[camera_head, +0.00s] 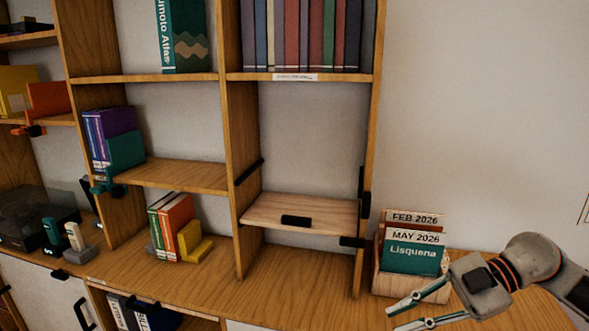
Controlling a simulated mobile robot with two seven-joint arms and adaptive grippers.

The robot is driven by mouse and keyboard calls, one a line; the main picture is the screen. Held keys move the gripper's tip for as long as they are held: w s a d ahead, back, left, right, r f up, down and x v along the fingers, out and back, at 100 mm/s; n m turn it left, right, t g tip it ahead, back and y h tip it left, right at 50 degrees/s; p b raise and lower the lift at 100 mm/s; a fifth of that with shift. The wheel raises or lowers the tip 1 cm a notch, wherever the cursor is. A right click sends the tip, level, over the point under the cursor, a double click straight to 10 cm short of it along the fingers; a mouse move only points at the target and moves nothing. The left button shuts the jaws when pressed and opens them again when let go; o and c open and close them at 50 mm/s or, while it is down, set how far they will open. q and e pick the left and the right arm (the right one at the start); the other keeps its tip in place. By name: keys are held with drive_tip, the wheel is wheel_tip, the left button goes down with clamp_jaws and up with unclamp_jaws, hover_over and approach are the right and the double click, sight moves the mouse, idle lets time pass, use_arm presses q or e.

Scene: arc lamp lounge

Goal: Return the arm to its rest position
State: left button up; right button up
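My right arm comes in from the right edge, at the lower right of the head view. My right gripper (392,318) points left, over the wooden counter. Its two fingers are apart with nothing visible between them. It is in front of a wooden holder (398,284) with magazines labelled "FEB 2026" (415,217) and "MAY 2026" (411,259). A finger overlaps the holder's lower right part in the picture; I cannot tell whether they touch. My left gripper is not in view.
A wooden bookcase (239,140) with several books fills the left and middle. A pale shelf board (300,215) with a black handle sits in its right bay. The counter (290,285) is bare in the middle. Green, orange and yellow items (195,240) stand on its left.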

drive_tip(key=w+a+f+m+t+y, duration=0.1)
drive_tip(key=w+a+m+t+y, duration=0.1)
drive_tip(key=a+t+y, duration=0.5)
wheel_tip(320, 180, down, 4)
drive_tip(key=w+m+t+h, duration=0.2)
drive_tip(key=m+t+h, duration=0.1)
drive_tip(key=m+t, duration=0.3)
drive_tip(key=s+d+f+m+t+h, duration=0.1)
drive_tip(key=s+d+f+m+h, duration=0.15)
drive_tip(key=f+m+h, duration=0.55)
drive_tip(key=s+d+f+m+t+h, duration=0.1)
drive_tip(key=s+d+f+h, duration=0.2)
drive_tip(key=f, duration=0.9)
drive_tip(key=s+a+f+m+g+h, duration=0.1)
drive_tip(key=s+f+g+h, duration=0.2)
drive_tip(key=s+f, duration=0.6)
drive_tip(key=shift+s+a+f+g, duration=0.15)
drive_tip(key=shift+s+f+g, duration=0.05)
drive_tip(key=shift+f+g, duration=0.65)
